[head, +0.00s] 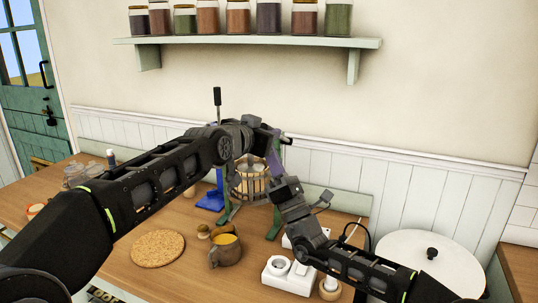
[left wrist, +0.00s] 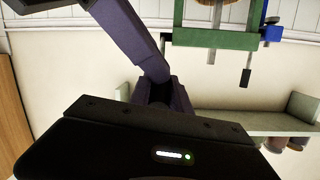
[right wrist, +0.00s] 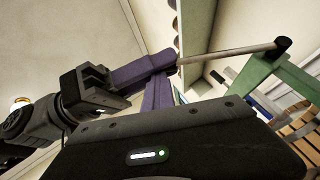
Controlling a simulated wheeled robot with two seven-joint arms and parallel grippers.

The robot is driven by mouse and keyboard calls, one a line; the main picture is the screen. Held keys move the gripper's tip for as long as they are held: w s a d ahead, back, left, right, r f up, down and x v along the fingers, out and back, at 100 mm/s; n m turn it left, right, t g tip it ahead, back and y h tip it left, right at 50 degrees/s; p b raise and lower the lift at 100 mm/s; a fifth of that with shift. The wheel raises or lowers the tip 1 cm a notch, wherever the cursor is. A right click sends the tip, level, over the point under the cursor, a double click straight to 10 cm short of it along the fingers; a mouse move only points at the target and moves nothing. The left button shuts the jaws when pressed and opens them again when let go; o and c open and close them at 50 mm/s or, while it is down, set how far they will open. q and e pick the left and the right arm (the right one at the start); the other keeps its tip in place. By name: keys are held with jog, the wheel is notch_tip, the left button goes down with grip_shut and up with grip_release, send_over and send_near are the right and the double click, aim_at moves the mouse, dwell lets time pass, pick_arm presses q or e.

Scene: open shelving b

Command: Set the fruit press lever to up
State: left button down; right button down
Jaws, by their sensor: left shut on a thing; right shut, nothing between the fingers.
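The fruit press has a slatted wooden basket (head: 251,184) and a green frame (left wrist: 212,40), partly hidden behind my arms. Its lever (head: 217,98), a thin rod with a black grip, points up above my left arm.
A shelf (head: 250,42) with several jars hangs above.

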pick_arm(q)
jog(key=shift+d+f, duration=0.15)
jog(key=shift+f, duration=0.45)
pick_arm(e)
jog(key=shift+w+d+r, duration=0.1)
jog(key=shift+d+r, duration=0.25)
jog(key=shift+r, duration=0.2)
pick_arm(q)
jog(key=c, duration=1.6)
grip_release()
jog(key=shift+f, duration=0.1)
jog(key=shift+c, duration=0.2)
jog(key=shift+o, duration=1.4)
jog(key=shift+s+a, duration=0.15)
jog(key=shift+a, duration=0.1)
jog(key=shift+o, duration=0.6)
jog(key=shift+f, duration=0.1)
pick_arm(e)
jog(key=shift+a+r, duration=0.1)
pick_arm(q)
jog(key=r+v, duration=0.1)
jog(key=v, duration=0.7)
pick_arm(e)
jog(key=shift+f, duration=0.25)
jog(key=shift+a, duration=0.1)
